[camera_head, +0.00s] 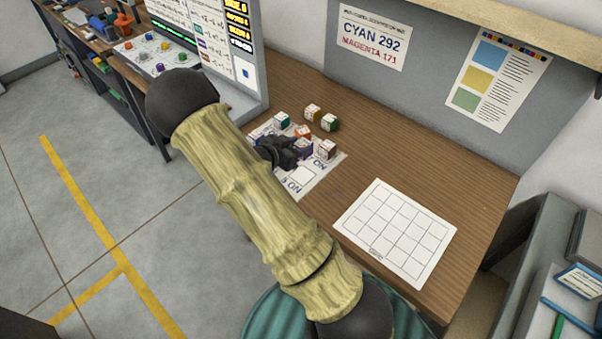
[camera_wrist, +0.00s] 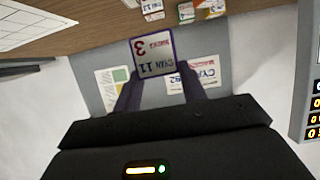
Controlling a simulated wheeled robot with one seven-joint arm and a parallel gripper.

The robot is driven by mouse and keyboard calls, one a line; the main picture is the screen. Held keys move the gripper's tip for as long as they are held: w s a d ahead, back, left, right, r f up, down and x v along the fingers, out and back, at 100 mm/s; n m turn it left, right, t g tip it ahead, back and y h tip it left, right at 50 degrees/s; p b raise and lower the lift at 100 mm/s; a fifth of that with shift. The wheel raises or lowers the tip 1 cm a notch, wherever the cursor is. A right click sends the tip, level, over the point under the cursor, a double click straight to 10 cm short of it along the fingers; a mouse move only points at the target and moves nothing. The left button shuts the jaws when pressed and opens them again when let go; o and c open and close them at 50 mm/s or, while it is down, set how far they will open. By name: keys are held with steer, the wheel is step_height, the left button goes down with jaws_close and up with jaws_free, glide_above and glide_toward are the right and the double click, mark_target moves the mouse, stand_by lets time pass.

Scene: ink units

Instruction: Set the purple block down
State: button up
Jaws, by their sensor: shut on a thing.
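The purple block (camera_wrist: 153,57) is close up in the wrist view, a cube with a purple edge and a pale printed face reading "CYAN 11" and a red line ending in 3. My gripper (camera_wrist: 158,80) is shut on it, one dark finger at each side. In the head view my gripper (camera_head: 287,153) is over the printed sheet at the left of the desk, with the purple block (camera_head: 305,147) at its tips, partly hidden. I cannot tell how far the block is above the sheet.
On or beside the printed sheet (camera_head: 325,169) are a teal block (camera_head: 282,120), an orange block (camera_head: 303,132), a pale block (camera_head: 326,150), a yellow block (camera_head: 312,111) and a green block (camera_head: 329,123). An empty white grid sheet (camera_head: 397,230) lies to the right. A monitor stands at the left.

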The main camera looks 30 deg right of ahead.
steer(key=shift+f+p, duration=0.4)
steer(key=shift+f, duration=2.55)
steer(key=shift+f+p, duration=0.4)
steer(key=shift+f, duration=1.7)
steer(key=shift+f, duration=0.1)
steer(key=o, duration=1)
steer(key=shift+c, duration=0.2)
